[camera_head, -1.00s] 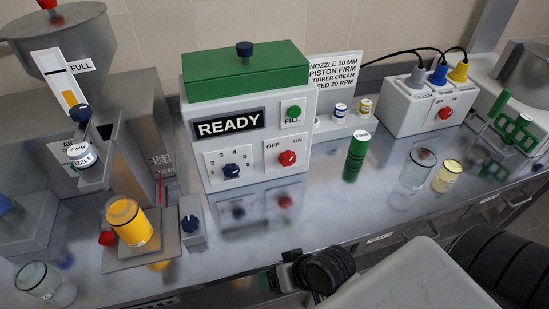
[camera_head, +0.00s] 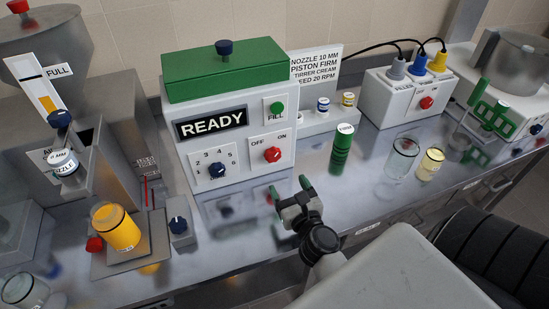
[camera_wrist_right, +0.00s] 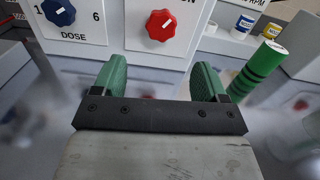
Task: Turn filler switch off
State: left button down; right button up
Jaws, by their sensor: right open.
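The filler control box (camera_head: 240,128) is white with a green top and a lit READY panel. Its red OFF/ON switch (camera_head: 272,155) sits low on the front, its white mark tilted toward the upper right, on the ON side. The switch also shows at the top of the right wrist view (camera_wrist_right: 160,25). My right gripper (camera_head: 290,190) is open and empty, in front of and below the switch, its green fingertips apart from it. In the right wrist view the switch lies ahead, between the two fingers. My left gripper is not in view.
A blue dose dial (camera_head: 217,170) is left of the switch, and a green FILL button (camera_head: 277,109) is above it. A green cylinder (camera_head: 342,150) stands on the bench to the right. A yellow-filled jar (camera_head: 115,227) stands at the left.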

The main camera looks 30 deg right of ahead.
aim_at(274, 158)
jog(key=p+x, duration=0.1)
jog(key=x, duration=0.9)
jog(key=shift+w+d+p, duration=0.2)
jog(key=shift+w+p, duration=0.15)
jog(key=shift+p, duration=0.05)
jog(key=shift+c, duration=0.3)
jog(key=c, duration=0.9)
jog(key=shift+o, duration=0.2)
